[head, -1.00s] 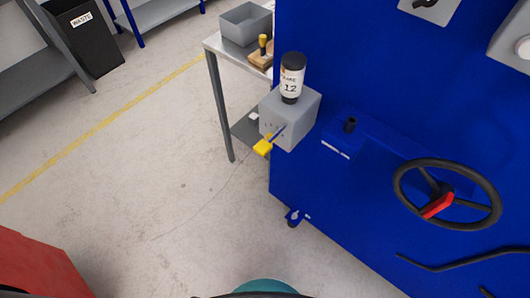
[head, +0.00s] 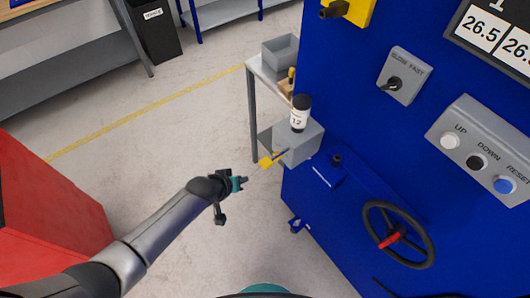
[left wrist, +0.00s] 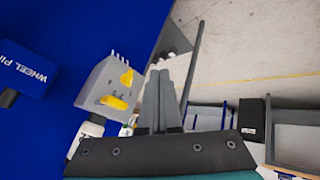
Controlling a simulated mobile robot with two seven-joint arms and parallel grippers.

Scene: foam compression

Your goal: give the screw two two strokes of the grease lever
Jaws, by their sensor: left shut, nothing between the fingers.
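The grease unit is a grey box (head: 297,143) on the left face of the blue machine, with a black-capped cartridge (head: 300,114) marked 12 on top. Its lever has a yellow grip (head: 266,162) that sticks out to the left. My left gripper (head: 243,181) is just left of the yellow grip, apart from it, shut and empty. In the left wrist view, the shut fingers (left wrist: 158,98) stand right of the grey box (left wrist: 104,84) and its yellow grip (left wrist: 114,102). My right gripper is not in view.
The blue machine (head: 330,220) carries a handwheel (head: 398,235), a button box (head: 478,155) and a SLOW/FAST switch (head: 404,76). A small table (head: 262,72) with a grey bin (head: 282,50) stands behind. A red cabinet (head: 40,215) is at left. The floor between is clear.

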